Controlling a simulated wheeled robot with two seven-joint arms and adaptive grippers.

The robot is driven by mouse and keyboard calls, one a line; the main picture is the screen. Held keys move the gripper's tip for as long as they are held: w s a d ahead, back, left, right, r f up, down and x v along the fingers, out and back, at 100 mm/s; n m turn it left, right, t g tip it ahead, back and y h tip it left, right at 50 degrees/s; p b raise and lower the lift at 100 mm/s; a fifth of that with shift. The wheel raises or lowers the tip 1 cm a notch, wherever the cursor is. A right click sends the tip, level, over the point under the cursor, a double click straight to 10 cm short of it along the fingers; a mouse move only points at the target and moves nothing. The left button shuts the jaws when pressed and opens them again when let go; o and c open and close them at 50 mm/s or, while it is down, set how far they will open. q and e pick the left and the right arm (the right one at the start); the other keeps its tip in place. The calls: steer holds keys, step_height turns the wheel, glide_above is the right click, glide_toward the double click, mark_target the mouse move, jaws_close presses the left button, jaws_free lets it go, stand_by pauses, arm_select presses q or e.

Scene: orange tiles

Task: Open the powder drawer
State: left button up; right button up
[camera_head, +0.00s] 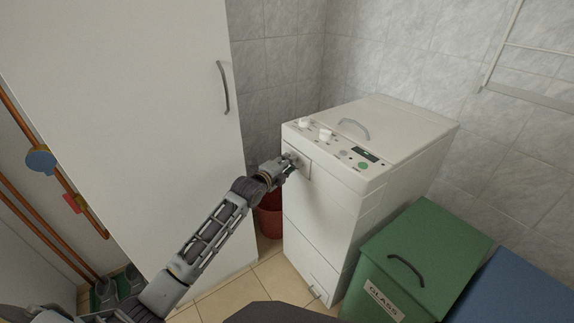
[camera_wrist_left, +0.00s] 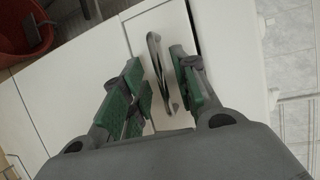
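The white washing machine (camera_head: 330,215) stands against the tiled wall, its control panel on top. The powder drawer front (camera_head: 307,168) is at the upper left of its front face, partly hidden by my left gripper (camera_head: 294,161). In the left wrist view, the drawer front (camera_wrist_left: 183,27) looks flush with the machine, and its grey bar handle (camera_wrist_left: 155,56) runs between the green-padded fingers of my left gripper (camera_wrist_left: 163,85). The fingers are apart on either side of the handle. Contact is not clear, but a gap shows on the left. My right gripper is not in view.
A tall white cabinet (camera_head: 130,110) stands to the left of the machine. A red bucket (camera_head: 270,218) sits on the floor between them. A green glass bin (camera_head: 430,245) and a blue bin (camera_head: 515,290) stand at the right. Some tiled floor (camera_head: 232,300) is clear in front.

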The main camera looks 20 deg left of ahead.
arm_select(q)
jaws_close()
steer(key=shift+s+a, duration=0.1)
stand_by(0.3)
steer(key=s+a+p, duration=0.5)
steer(key=s, duration=0.1)
steer(key=shift+s, duration=0.2)
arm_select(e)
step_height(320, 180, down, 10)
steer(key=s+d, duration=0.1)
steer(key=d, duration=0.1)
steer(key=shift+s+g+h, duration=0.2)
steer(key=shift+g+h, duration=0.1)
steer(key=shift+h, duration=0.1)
arm_select(q)
jaws_free()
